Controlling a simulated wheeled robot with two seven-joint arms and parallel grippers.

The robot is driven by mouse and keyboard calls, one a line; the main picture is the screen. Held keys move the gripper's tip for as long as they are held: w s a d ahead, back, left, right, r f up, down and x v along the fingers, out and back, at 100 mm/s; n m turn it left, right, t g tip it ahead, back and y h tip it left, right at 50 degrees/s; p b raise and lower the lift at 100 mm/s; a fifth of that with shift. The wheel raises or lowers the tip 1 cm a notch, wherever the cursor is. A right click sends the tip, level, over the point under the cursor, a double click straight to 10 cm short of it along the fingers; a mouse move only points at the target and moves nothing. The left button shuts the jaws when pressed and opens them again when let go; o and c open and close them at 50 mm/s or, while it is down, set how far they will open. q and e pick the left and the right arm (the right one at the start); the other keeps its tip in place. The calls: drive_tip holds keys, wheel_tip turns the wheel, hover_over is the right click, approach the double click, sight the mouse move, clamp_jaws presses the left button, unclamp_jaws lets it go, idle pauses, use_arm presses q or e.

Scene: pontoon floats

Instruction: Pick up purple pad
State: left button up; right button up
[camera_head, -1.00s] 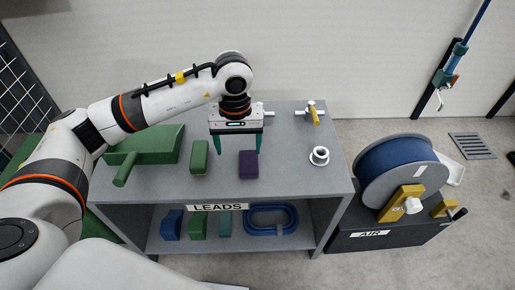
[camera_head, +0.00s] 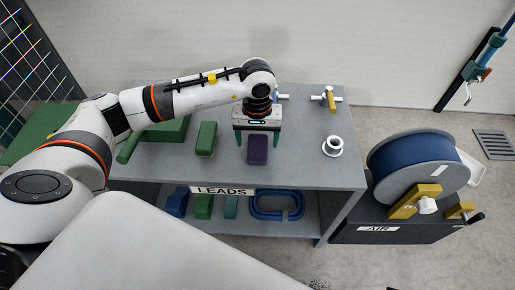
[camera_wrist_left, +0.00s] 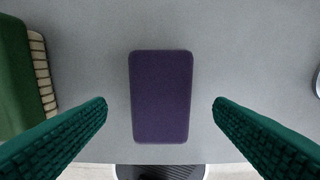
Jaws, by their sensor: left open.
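The purple pad (camera_head: 257,149) lies flat on the grey table top near its front edge. In the left wrist view the purple pad (camera_wrist_left: 160,97) sits in the middle, between and beyond the two green fingers. My left gripper (camera_head: 256,138) is above the pad, with its fingers spread to either side. In the left wrist view my left gripper (camera_wrist_left: 160,108) is open and empty, with a gap between each finger and the pad. My right gripper is in neither view.
A green pad (camera_head: 206,138) lies left of the purple one, and a larger green block (camera_head: 166,131) beyond it. A white ring fitting (camera_head: 332,146) and a yellow-handled valve (camera_head: 330,98) are to the right. A blue hose reel (camera_head: 415,165) stands beside the table (camera_head: 300,176).

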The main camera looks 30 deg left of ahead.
sight(258, 146)
use_arm(q)
drive_tip(key=shift+f, duration=1.6)
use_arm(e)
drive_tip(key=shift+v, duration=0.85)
use_arm(q)
drive_tip(key=shift+c, duration=0.4)
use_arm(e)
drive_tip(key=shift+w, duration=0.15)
use_arm(q)
drive_tip(key=c, duration=1)
drive_tip(key=shift+o, duration=0.2)
drive_tip(key=shift+r, duration=0.1)
